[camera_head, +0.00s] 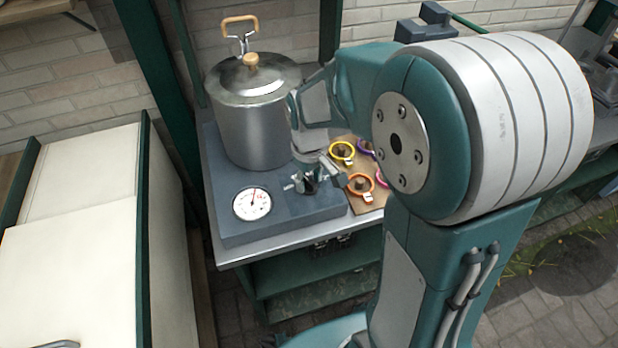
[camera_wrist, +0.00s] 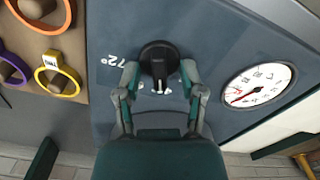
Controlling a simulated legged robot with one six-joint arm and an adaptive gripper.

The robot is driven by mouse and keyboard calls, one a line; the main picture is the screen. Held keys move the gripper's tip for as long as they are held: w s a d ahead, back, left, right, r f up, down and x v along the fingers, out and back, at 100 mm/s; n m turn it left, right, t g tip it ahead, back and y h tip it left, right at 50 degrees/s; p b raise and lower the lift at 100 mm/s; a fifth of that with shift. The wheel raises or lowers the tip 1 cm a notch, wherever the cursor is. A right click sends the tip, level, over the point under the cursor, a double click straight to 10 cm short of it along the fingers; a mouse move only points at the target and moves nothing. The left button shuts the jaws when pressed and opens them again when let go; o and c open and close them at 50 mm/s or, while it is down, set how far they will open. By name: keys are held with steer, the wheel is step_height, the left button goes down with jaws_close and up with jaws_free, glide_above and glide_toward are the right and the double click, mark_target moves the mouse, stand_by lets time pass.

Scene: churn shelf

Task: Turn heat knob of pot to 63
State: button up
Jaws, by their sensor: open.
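The heat knob (camera_wrist: 159,62) is a round black knob on the blue-grey base of the pot. In the wrist view my gripper (camera_wrist: 160,78) is open, with one fingertip on each side of the knob's lower part. I cannot tell whether the fingers touch it. White marks, among them "72°", show beside the knob; others are partly hidden by the fingers. The round white dial (camera_wrist: 257,86) with a red needle is to the right.
A wooden board (camera_head: 373,199) with several coloured rings on pegs lies right of the base, close to my gripper. A white cabinet (camera_head: 75,240) stands at the left. A brick wall (camera_head: 75,85) is behind. The base is clear between knob and dial.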

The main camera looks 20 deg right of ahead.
jaws_close()
steer(key=m, duration=0.4)
steer(key=shift+m, duration=2.3)
steer(key=shift+s+f, duration=0.1)
jaws_free()
